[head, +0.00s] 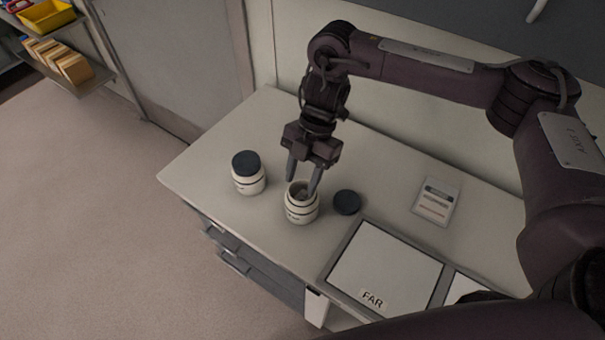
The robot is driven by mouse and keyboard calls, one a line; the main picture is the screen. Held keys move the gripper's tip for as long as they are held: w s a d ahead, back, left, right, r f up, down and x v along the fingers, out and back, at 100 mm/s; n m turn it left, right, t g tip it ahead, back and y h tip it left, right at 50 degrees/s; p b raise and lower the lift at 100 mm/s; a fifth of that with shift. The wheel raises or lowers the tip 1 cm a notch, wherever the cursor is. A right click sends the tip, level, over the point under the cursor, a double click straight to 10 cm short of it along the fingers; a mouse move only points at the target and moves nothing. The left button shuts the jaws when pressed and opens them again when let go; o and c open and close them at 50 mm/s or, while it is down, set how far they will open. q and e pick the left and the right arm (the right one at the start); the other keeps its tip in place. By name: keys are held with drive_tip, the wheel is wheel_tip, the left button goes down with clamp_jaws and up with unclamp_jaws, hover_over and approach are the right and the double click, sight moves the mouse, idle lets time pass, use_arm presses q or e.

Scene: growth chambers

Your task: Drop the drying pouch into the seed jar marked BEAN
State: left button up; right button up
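An open seed jar (301,213), cream with dark bands, stands upright on the bench; its label is too small to read. A second jar (248,180) with its dark lid on stands to its left. My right gripper (302,184) points down over the open jar's mouth, its two fingers apart, the tips at about the rim. A small pale thing shows inside the mouth between the fingers; it may be the drying pouch, but I cannot tell for sure. The fingers do not appear closed on it. My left gripper is not in view.
A loose dark lid (346,202) lies right of the open jar. A flat pale packet (436,203) with printing lies farther right. A grey-framed panel marked FAR (388,262) is at the front. The bench's left end (205,170) is clear. Shelves (85,78) hold a yellow bin.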

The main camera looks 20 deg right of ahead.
drive_tip(key=shift+o, duration=0.8)
drive_tip(key=v, duration=0.7)
drive_tip(key=shift+r, duration=0.35)
drive_tip(key=shift+f, duration=0.1)
